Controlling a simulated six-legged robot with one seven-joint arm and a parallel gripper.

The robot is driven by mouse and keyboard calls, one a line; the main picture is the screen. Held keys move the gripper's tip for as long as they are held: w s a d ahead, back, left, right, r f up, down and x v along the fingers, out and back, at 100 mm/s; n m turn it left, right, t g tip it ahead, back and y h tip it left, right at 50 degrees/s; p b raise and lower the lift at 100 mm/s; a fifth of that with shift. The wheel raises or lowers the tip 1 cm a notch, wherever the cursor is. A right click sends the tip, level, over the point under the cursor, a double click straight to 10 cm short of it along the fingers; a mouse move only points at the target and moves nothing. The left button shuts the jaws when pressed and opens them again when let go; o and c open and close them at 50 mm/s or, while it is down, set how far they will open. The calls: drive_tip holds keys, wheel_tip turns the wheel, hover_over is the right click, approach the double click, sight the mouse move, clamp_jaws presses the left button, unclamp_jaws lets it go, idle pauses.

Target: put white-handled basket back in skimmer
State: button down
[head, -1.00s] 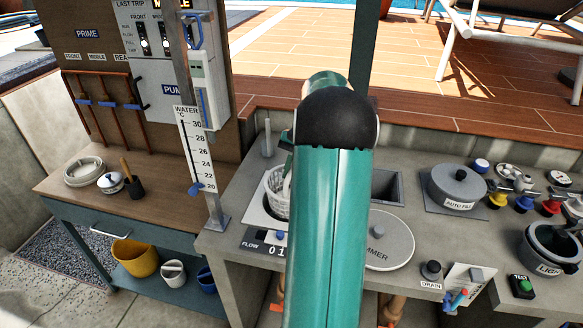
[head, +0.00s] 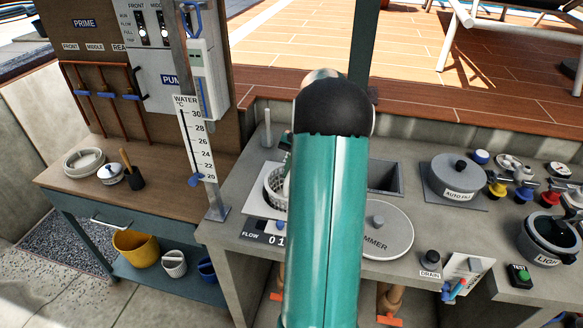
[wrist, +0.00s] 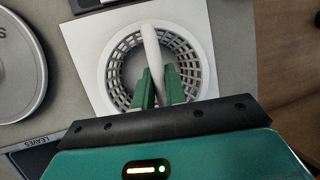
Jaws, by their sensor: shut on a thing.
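My gripper (wrist: 159,84) is shut on the upright white handle (wrist: 151,48) of a round mesh basket (wrist: 192,72). In the wrist view the basket sits over the round opening of a square white plate (wrist: 84,42), roughly centred. I cannot tell how deep it sits. In the head view the basket (head: 274,184) shows at the left edge of my arm, above the white plate (head: 259,210); my arm hides its right part and the gripper. The round grey skimmer lid (head: 392,241) lies on the counter to the right, with part of its label hidden.
A dark rectangular leaves bin (head: 386,178) is set in the counter behind the lid. A water gauge (head: 195,140) on a post stands left of the plate. A grey auto-fill lid (head: 456,178) and several valves stand right. Yellow (head: 135,254) and blue (head: 207,271) buckets sit under the bench.

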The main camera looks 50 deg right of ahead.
drive_tip(key=shift+f, duration=1.2)
drive_tip(key=shift+f, duration=2.75)
drive_tip(key=shift+f, duration=2.6)
drive_tip(key=c, duration=1.2)
unclamp_jaws()
drive_tip(key=shift+r, duration=0.1)
